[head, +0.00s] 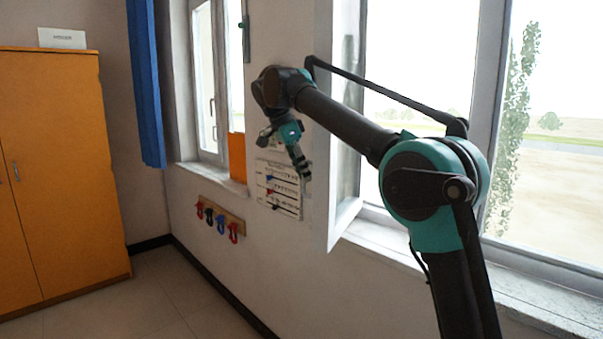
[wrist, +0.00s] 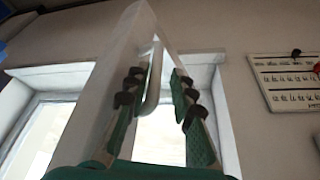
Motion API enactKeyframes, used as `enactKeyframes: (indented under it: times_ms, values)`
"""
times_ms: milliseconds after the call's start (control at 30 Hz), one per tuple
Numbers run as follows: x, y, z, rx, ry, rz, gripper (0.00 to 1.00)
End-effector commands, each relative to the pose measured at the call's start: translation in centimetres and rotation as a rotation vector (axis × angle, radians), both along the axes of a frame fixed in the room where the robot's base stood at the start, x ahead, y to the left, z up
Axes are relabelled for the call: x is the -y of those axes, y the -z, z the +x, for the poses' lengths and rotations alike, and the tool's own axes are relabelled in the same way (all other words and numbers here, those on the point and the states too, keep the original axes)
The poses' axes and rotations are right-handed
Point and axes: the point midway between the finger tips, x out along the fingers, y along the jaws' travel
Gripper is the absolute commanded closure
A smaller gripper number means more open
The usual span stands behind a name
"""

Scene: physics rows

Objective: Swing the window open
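In the head view, the near window (head: 415,60) fills the right side. A white panel (head: 322,150), which looks like its sash, stands out from the wall at that window's left edge. My gripper (head: 304,172) hangs at the end of my arm, pointing down, in front of or beside this panel; I cannot tell the gap. In the wrist view, my two green fingers with dark pads are apart (wrist: 160,100). A pale, rounded bar, likely the window handle (wrist: 152,80), shows between them, with a white frame edge (wrist: 95,85) behind. Contact is not clear.
A second window (head: 205,80) with a sill is farther left, beside a blue curtain (head: 146,80). A notice board (head: 277,188) and a hook rail (head: 220,218) hang on the wall. An orange cabinet (head: 60,170) stands left. The floor between is clear.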

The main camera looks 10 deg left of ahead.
Motion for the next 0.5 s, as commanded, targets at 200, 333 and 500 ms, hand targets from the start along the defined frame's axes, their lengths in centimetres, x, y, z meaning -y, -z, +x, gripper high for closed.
enactKeyframes:
  times_ms: [200, 333, 500]
  values:
    - [-0.06, 0.05, -0.06, -0.001, 0.0, 0.002, 0.67]
    - [-0.1, 0.05, -0.1, -0.002, -0.001, 0.001, 0.67]
    - [-0.43, -0.73, -0.28, -0.002, -0.002, 0.002, 0.67]
